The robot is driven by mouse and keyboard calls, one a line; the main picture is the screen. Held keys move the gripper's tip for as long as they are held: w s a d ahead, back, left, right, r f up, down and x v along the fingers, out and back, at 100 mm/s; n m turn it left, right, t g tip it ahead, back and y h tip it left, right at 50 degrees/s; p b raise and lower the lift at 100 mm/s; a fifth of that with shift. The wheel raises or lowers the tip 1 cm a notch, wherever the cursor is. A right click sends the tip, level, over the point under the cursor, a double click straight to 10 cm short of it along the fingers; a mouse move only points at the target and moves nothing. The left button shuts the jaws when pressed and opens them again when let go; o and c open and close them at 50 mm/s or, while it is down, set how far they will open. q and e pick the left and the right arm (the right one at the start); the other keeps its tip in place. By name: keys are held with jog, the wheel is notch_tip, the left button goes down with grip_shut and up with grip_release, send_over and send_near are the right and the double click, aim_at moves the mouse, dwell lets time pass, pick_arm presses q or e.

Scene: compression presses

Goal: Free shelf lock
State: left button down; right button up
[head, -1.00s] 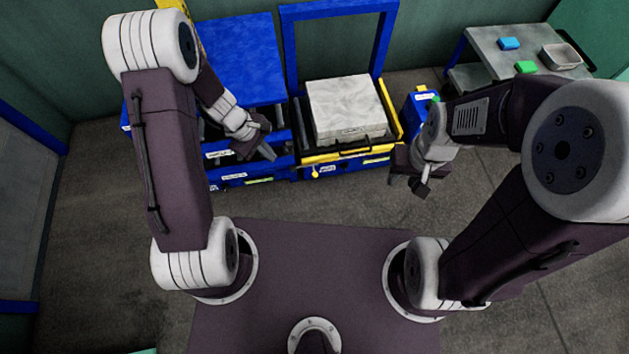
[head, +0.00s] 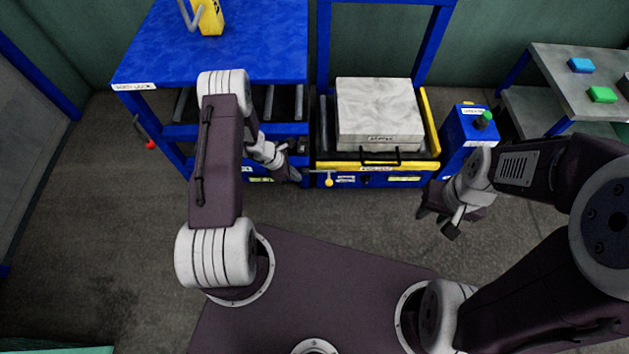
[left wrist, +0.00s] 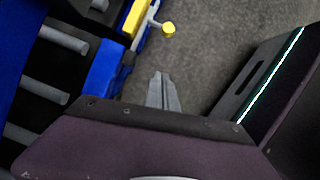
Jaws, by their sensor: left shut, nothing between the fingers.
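A yellow round knob on a thin rod (head: 328,182), which looks like the shelf lock, sits at the front left corner of the press shelf (head: 350,166). It also shows near the top of the left wrist view (left wrist: 168,29). My left gripper (head: 294,178) is shut and empty, in front of the blue roller frame and a little left of the knob. In the left wrist view its fingertips (left wrist: 162,78) are together over the floor, apart from the knob. My right gripper (head: 437,222) hangs in front of the press's right end, clear of it; its finger opening is unclear.
A pale block (head: 378,112) lies on the press shelf behind a black handle (head: 380,158). A blue box with a green button (head: 484,120) stands to the right. A blue-topped table (head: 230,45) stands left. Open floor lies before the press.

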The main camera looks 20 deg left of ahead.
aim_at(332, 183)
pick_arm(q)
jog(key=w+d+f+b, duration=0.3)
jog(key=d+f+b, duration=0.4)
jog(key=f, duration=0.1)
jog(key=shift+w+d, duration=0.15)
jog(key=shift+w, duration=0.25)
jog(key=d, duration=0.2)
jog(key=w+d, duration=0.1)
jog(key=d, duration=0.2)
jog(key=shift+w, duration=0.2)
jog(key=shift+r, duration=0.1)
